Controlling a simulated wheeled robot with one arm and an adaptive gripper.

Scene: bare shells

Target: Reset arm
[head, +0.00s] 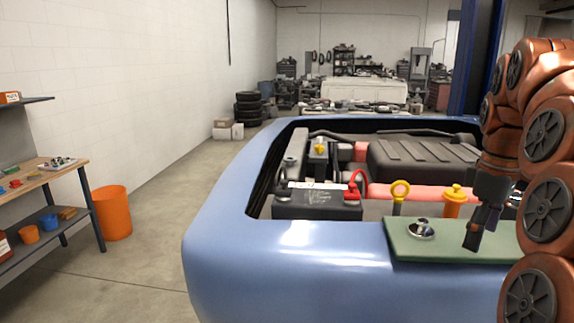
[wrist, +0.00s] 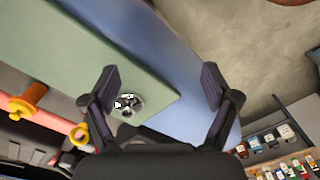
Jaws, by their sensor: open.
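My gripper (head: 482,226) is at the right of the head view, above the green mat (head: 460,246) on the car's front edge. In the wrist view my gripper (wrist: 160,78) is open, with its two fingers wide apart and nothing held between them. A small shiny metal piece (head: 421,229) lies on the mat, left of my gripper in the head view. In the wrist view the metal piece (wrist: 128,103) shows beside the left finger, near the mat's corner. My copper-coloured arm covers the right side of the head view.
A blue post (head: 476,60) stands behind my arm. A workbench (head: 40,178) and an orange bin (head: 112,212) stand at left, with clear floor between them and the car.

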